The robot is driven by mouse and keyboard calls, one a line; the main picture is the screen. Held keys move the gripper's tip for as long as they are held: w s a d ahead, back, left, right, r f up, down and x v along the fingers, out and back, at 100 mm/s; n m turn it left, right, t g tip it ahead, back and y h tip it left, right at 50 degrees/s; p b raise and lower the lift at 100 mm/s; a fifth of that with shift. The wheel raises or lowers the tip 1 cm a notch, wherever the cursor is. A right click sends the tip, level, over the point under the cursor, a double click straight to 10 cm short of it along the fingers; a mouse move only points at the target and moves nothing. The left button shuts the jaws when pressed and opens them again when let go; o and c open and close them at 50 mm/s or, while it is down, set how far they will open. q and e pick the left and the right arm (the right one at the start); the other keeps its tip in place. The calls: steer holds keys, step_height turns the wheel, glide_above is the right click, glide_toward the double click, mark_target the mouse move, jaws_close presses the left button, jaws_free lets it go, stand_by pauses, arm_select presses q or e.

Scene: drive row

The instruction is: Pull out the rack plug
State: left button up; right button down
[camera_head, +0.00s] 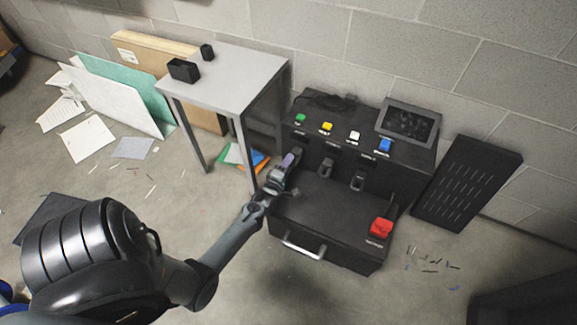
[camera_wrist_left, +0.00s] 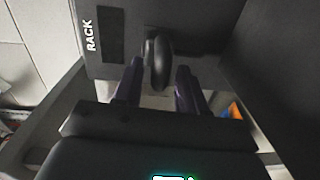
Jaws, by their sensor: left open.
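The rack plug (camera_wrist_left: 158,62) is a black rounded grip on the dark panel, to the right of the white RACK label (camera_wrist_left: 90,36) in the left wrist view. My left gripper (camera_wrist_left: 160,76) is open, with one finger on each side of the plug in that view. I cannot tell whether either finger touches it. In the head view my left gripper (camera_head: 287,163) is at the left end of the black console's front and hides the rack plug. My right gripper is in neither view.
The black console (camera_head: 320,222) carries green, yellow, white and blue buttons and a red button (camera_head: 381,227). Two more black plugs (camera_head: 326,168) (camera_head: 357,181) sit to the right of my gripper. A grey table (camera_head: 230,75) stands close at left. A slotted black panel (camera_head: 466,182) leans at right.

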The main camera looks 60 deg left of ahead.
arm_select(q)
steer(key=shift+w+a, duration=0.15)
steer(key=shift+w, duration=0.05)
jaws_close()
stand_by(0.3)
